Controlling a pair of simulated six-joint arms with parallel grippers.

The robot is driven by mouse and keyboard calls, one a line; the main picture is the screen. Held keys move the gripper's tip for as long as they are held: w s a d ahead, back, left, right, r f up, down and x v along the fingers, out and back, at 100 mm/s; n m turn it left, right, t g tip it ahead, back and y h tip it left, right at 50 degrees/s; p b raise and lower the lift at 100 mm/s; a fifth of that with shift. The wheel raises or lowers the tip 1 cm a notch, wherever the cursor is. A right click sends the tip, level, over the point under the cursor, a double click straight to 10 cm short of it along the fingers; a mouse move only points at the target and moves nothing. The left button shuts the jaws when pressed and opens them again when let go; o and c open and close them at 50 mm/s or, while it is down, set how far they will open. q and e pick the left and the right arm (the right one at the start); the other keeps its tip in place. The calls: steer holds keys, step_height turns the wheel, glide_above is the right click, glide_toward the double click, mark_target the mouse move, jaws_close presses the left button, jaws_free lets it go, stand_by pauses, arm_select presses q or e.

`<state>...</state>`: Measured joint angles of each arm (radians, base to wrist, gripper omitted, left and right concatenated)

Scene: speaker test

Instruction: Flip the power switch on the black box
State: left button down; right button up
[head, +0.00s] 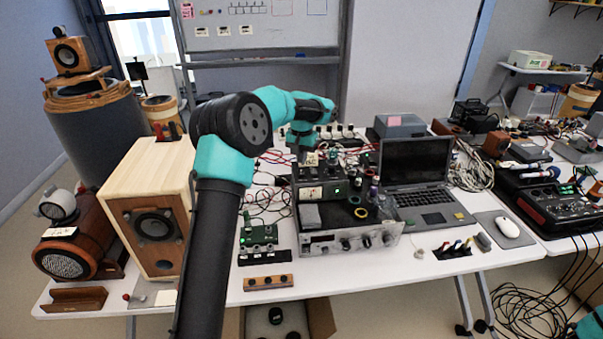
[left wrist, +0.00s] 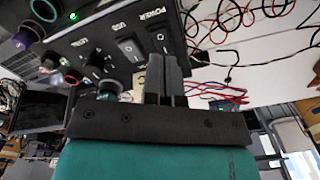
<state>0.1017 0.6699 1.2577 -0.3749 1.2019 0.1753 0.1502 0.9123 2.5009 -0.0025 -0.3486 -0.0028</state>
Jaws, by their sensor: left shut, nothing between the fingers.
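The black box (head: 311,193) stands on top of a silver unit in the middle of the table, with small meters and a lit green lamp. In the left wrist view its panel (left wrist: 83,42) fills the upper left. The power switch (left wrist: 160,40), a black rocker under the POWER label, sits right of a similar USB switch (left wrist: 130,48). My left gripper (left wrist: 164,62) is shut and empty, its fingertips just below the power switch in that view; I cannot tell if they touch. My right gripper is not in view.
A silver unit (head: 348,240) supports the box. An open laptop (head: 420,180) stands to the right and a wooden speaker (head: 150,215) to the left. Red and black cables (left wrist: 215,90) lie close to the gripper. A green circuit board (head: 259,235) lies front left.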

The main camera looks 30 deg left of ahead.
arm_select(q)
steer(key=shift+r, duration=0.95)
